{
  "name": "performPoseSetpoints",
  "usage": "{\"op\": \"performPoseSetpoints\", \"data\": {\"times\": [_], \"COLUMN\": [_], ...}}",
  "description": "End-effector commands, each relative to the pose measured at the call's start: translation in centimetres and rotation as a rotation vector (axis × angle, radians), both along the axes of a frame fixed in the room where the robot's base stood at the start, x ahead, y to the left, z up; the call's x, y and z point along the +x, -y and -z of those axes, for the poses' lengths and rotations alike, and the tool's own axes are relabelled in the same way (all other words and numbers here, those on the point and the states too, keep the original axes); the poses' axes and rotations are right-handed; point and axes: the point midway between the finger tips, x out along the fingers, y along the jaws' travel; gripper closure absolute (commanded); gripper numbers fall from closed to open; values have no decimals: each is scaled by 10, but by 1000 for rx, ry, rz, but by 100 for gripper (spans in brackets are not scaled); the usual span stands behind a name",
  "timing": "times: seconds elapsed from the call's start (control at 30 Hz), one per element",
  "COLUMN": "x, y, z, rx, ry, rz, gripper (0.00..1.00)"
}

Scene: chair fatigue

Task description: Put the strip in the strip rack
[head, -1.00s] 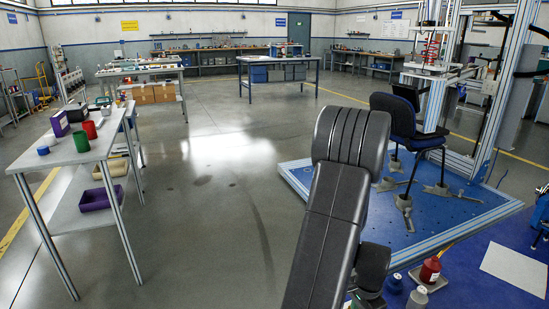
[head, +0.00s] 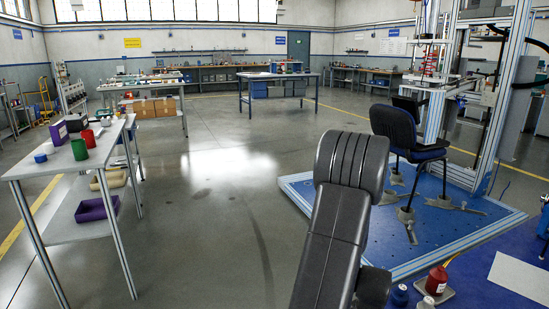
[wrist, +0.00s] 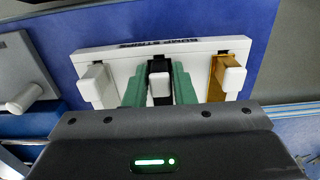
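In the wrist view, a white rack (wrist: 113,56) with the printed label "BUMP STRIPS" lies on a blue surface. It has three white pegs in a row. A black strip (wrist: 159,66) is at the middle peg, and the peg's white end shows in front of it. My gripper (wrist: 159,85) has green fingers, one on each side of the black strip, and they appear to press against it. The strip's lower part is hidden by my gripper body. An orange-brown strip (wrist: 215,88) is at the right peg. I see no coloured strip at the left peg.
A grey panel with a white handle (wrist: 24,97) is left of the rack. In the head view, a chair (head: 408,135) stands on a blue test platform (head: 440,218). A side table (head: 60,163) is at left; open floor lies between.

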Motion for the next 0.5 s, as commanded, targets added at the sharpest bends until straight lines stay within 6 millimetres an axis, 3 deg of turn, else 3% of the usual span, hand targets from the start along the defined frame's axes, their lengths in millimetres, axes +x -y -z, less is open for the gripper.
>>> {"op": "performPoseSetpoints", "data": {"times": [0.5], "x": [0], "y": [0], "z": [-16], "rx": [-1], "ry": [0], "rz": [0], "gripper": [97]}}
